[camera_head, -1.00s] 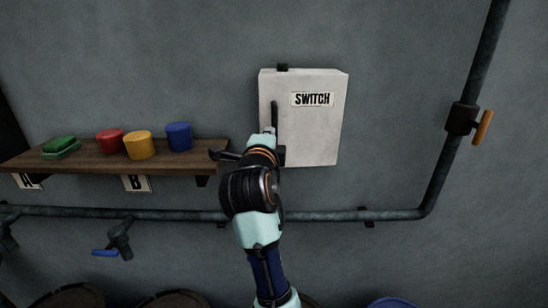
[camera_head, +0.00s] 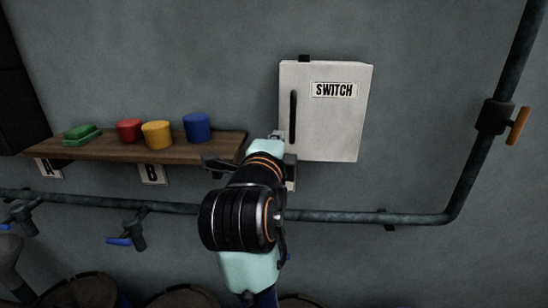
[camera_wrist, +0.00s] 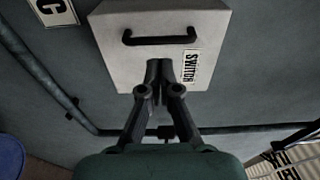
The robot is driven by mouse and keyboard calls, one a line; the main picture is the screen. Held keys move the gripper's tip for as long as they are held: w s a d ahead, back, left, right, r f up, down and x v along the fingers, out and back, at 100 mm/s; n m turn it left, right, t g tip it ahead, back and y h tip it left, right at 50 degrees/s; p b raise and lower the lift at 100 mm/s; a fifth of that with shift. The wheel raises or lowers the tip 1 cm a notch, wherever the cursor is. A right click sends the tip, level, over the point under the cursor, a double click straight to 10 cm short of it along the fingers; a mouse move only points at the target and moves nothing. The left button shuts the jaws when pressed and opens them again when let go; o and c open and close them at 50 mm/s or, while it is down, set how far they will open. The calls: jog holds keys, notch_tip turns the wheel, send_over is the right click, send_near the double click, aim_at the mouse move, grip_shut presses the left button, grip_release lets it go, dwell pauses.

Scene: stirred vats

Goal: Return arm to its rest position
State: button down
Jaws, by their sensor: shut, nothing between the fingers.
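My gripper (camera_wrist: 159,75) is shut and empty in the wrist view, with its fingertips together in front of the switch box. In the head view my arm reaches up toward the lower left of the box, and its wrist hides the fingertips. The white switch box (camera_head: 340,128) hangs on the wall with its door shut. Its dark handle (camera_head: 293,117) is clear of my gripper; in the wrist view the handle (camera_wrist: 160,39) lies beyond the fingertips.
A wooden shelf (camera_head: 110,151) left of my arm holds a green block (camera_head: 82,134) and red (camera_head: 130,129), yellow (camera_head: 157,134) and blue (camera_head: 197,127) cylinders. A pipe (camera_head: 350,216) with an orange-handled valve (camera_head: 517,126) runs below and right. Vats (camera_head: 80,290) stand below.

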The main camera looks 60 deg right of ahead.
jog(key=v, duration=0.4)
jog(key=shift+w+b, duration=0.15)
jog(key=shift+b, duration=0.15)
jog(key=w+a+f+n+t+y+p, duration=0.35)
jog(key=w+a+f+n, duration=0.2)
jog(key=a+n, duration=0.4)
jog(key=w+a+f+n+t+y+p, duration=0.3)
jog(key=w+a+f+n+t+y, duration=0.15)
jog(key=a+f+n, duration=0.4)
jog(key=s+a+f+n+y+p, duration=0.2)
jog(key=a+n, duration=0.5)
jog(key=a, duration=0.4)
jog(key=s+a+f+n+y+p, duration=0.2)
jog(key=s+a+f+n+y, duration=0.2)
jog(key=a+n+y, duration=0.3)
jog(key=a+n, duration=0.1)
jog(key=a, duration=0.4)
jog(key=shift+f, duration=0.15)
jog(key=shift+s, duration=0.1)
